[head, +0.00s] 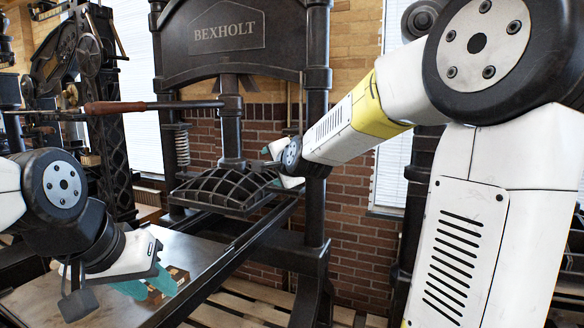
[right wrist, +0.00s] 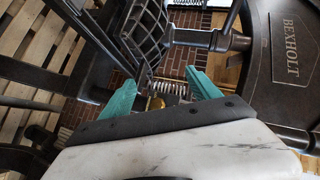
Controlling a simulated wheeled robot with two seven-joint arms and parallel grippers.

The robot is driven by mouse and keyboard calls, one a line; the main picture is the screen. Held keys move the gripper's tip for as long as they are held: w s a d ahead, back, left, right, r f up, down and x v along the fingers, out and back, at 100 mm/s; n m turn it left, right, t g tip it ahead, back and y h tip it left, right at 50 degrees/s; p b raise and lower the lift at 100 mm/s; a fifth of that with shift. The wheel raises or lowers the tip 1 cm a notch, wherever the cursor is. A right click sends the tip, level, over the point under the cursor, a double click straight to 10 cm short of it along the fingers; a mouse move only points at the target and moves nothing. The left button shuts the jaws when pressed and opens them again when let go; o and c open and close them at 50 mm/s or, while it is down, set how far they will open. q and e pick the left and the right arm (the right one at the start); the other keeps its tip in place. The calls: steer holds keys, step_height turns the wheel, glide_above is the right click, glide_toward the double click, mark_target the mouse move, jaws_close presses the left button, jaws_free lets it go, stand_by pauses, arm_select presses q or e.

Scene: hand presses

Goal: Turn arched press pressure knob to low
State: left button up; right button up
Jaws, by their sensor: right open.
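The black press marked BEXHOLT (head: 229,34) has an arched top and stands in the middle of the head view. Its ribbed platen (head: 226,190) hangs under a central post. My right gripper (head: 281,167) reaches in at the press's right column, partly hidden there. In the right wrist view its teal fingers (right wrist: 162,91) are apart, with nothing seen held. A small brass-coloured piece (right wrist: 155,103) shows between them, beside a coil spring; I cannot tell whether it is the pressure knob or what its setting is.
A long lever with a brown handle (head: 112,107) juts left from the press's post. A flat metal bed (head: 205,252) on dark rails runs below the platen. Another dark press (head: 92,75) stands at the far left. A brick wall (head: 346,215) is behind.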

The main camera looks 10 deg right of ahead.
steer(key=w+a+m+t+h, duration=0.1)
steer(key=w+m+t, duration=0.2)
steer(key=w+m, duration=0.6)
steer(key=w+d+f+m+t+h, duration=0.1)
steer(key=w+d+f+m+h, duration=0.5)
steer(key=m, duration=0.5)
steer(key=w+d+f+m+t+h, duration=0.1)
steer(key=w+d+f+m+h, duration=0.2)
steer(key=d+m+h, duration=0.45)
steer(key=w+r, duration=0.1)
steer(key=w, duration=0.1)
steer(key=w+d+m, duration=0.1)
steer(key=w, duration=0.1)
steer(key=w+d+r+m, duration=0.1)
steer(key=w, duration=0.1)
steer(key=shift+r+m+h, duration=0.25)
steer(key=shift+r+h, duration=0.1)
steer(key=shift+g, duration=0.3)
steer(key=c, duration=1.3)
